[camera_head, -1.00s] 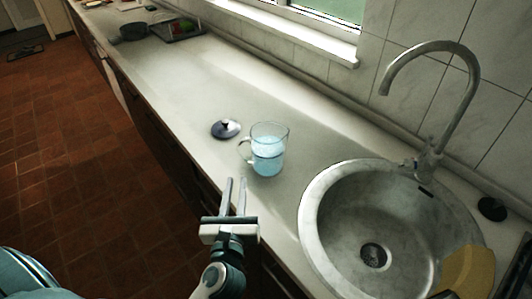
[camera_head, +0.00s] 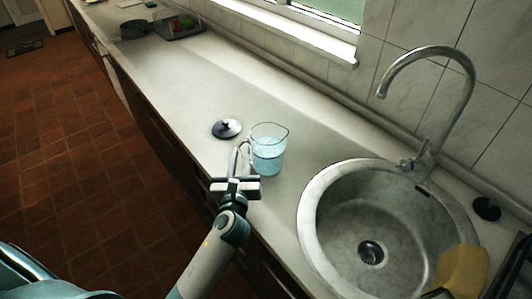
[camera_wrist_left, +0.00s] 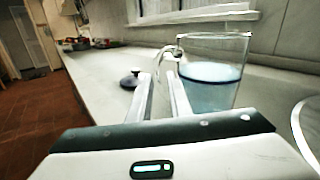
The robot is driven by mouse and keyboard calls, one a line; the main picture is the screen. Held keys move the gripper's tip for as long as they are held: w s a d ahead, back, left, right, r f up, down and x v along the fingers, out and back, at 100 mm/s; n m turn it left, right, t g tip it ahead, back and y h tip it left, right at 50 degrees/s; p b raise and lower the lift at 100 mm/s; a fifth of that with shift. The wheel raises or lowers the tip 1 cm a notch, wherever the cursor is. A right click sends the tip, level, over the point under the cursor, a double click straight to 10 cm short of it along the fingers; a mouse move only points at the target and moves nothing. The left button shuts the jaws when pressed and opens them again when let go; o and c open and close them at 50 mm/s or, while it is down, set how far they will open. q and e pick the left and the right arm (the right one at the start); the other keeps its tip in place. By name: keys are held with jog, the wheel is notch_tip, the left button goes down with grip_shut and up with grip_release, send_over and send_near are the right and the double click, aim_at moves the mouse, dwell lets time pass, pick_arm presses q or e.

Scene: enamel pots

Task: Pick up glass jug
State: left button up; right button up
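The glass jug (camera_head: 268,152) stands upright on the counter, clear with pale blue liquid inside. In the left wrist view the jug (camera_wrist_left: 210,88) fills the right of centre, its handle on the left side. My left gripper (camera_head: 241,149) is at the jug's handle side, low over the counter. In the wrist view its two fingers (camera_wrist_left: 160,78) are apart, with the handle (camera_wrist_left: 168,56) showing at and just beyond the gap between their tips. I cannot tell whether a finger touches it. My right gripper is not in view.
A dark round lid with a knob (camera_head: 226,128) lies left of the jug. A round sink (camera_head: 312,206) with a tall curved faucet (camera_head: 464,95) is on the right. A dark tray (camera_head: 180,27) is far back. The counter between is clear.

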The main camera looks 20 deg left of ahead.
pick_arm(q)
jog(key=shift+w+a+r+p, duration=0.2)
jog(key=shift+w+a+p, duration=0.15)
jog(key=shift+w, duration=0.25)
jog(key=shift+p+x, duration=0.4)
jog(key=shift+x, duration=1.5)
grip_shut()
jog(key=shift+f, duration=0.1)
